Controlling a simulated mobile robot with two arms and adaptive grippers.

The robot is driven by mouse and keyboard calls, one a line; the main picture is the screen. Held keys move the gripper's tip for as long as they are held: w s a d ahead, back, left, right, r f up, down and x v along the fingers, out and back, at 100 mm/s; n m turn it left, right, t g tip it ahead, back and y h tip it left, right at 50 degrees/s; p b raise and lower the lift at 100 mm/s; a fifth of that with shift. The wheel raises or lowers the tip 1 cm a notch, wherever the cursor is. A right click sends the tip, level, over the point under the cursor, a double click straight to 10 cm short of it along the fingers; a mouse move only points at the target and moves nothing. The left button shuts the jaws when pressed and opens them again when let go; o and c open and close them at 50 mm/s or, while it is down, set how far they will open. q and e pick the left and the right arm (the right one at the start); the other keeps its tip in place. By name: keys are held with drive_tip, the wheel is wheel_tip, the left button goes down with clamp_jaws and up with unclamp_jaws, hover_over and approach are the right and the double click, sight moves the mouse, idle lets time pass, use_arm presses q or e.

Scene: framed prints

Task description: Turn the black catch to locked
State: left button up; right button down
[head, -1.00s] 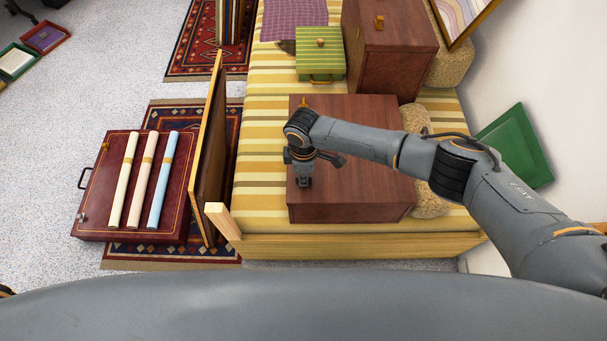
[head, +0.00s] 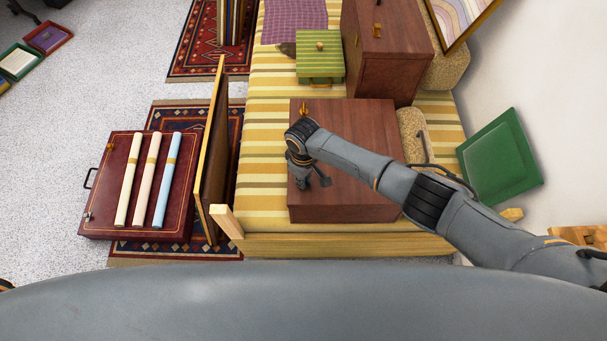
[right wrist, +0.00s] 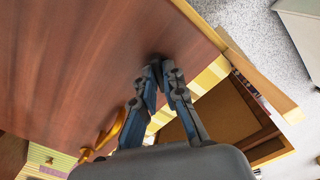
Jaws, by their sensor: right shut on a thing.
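My right gripper (head: 300,184) is at the near left part of the top of a reddish-brown wooden case (head: 360,150), which lies on a striped bench. In the right wrist view my right gripper (right wrist: 161,70) has its two fingers close together on a small dark piece, the black catch (right wrist: 154,58), at the case's edge. The catch is mostly hidden by the fingertips, so its exact angle cannot be told. A brass catch (head: 304,108) sits farther back on the same case; it also shows in the right wrist view (right wrist: 115,128). My left gripper is not in view.
A framed panel (head: 213,150) stands along the bench's left side. A maroon case (head: 105,210) with several rolled tubes lies left of it. A green striped box (head: 320,66) and another brown case (head: 390,70) stand behind. A green panel (head: 500,157) leans at right.

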drive_tip(key=m+p, duration=0.2)
drive_tip(key=m, duration=0.3)
drive_tip(key=shift+s+r+m+p, duration=0.1)
drive_tip(key=shift+m+p, duration=0.25)
drive_tip(key=shift+m, duration=0.05)
drive_tip(key=m+p, duration=0.1)
drive_tip(key=m, duration=0.2)
drive_tip(key=shift+m+p, duration=0.3)
drive_tip(key=shift+m, duration=0.8)
drive_tip(key=c, duration=1.4)
unclamp_jaws()
